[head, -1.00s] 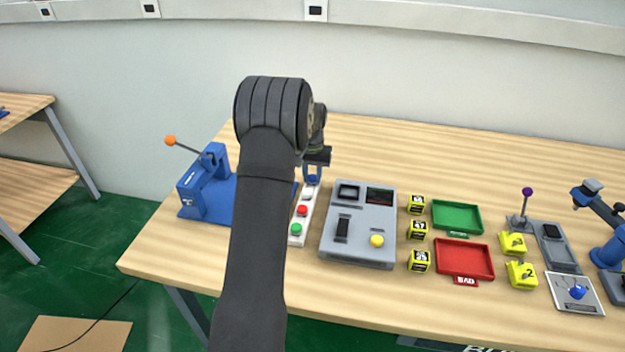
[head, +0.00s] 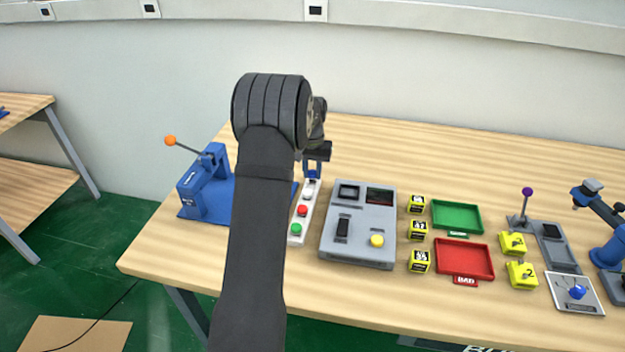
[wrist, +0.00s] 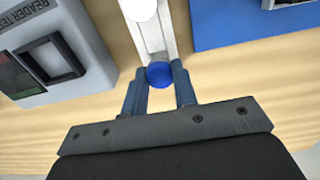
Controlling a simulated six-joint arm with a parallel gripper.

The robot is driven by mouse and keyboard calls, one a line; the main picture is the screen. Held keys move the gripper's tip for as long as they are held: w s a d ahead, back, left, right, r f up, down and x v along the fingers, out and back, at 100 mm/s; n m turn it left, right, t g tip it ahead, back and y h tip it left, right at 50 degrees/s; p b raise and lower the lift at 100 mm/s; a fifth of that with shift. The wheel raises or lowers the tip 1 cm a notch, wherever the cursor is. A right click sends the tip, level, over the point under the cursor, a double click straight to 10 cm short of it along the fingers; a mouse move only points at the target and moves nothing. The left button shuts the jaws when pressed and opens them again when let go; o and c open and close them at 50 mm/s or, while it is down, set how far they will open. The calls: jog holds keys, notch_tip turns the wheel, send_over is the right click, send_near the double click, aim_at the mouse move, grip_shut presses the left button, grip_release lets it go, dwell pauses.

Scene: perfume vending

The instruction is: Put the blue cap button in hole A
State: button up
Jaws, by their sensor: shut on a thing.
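The blue cap button (wrist: 159,74) is round and blue, and it sits between the two blue fingers of my gripper (wrist: 158,88) in the wrist view. The gripper is shut on it. In the head view my gripper (head: 313,173) is over the far end of a white button strip (head: 297,238). The strip shows a white button (head: 308,194), a red button (head: 302,210) and a green button (head: 296,229). I cannot tell whether the blue cap button touches the strip. No label for hole A can be read.
A grey reader box (head: 375,258) stands right of the strip, and a blue lever device (head: 203,190) stands left. Yellow blocks (head: 418,231), a green tray (head: 481,218) and a red tray (head: 491,262) lie further right. The table behind is clear.

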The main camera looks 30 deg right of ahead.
aim_at(312, 172)
jog(key=shift+r, duration=1.65)
jog(key=w+a+r, duration=0.1)
jog(key=a+r, duration=0.1)
jog(key=a, duration=0.8)
jog(key=a+r, duration=0.3)
jog(key=a, duration=0.8)
jog(key=shift+d+f, duration=0.1)
jog(key=shift+f, duration=3.15)
jog(key=shift+f, duration=0.75)
jog(key=o, duration=1.5)
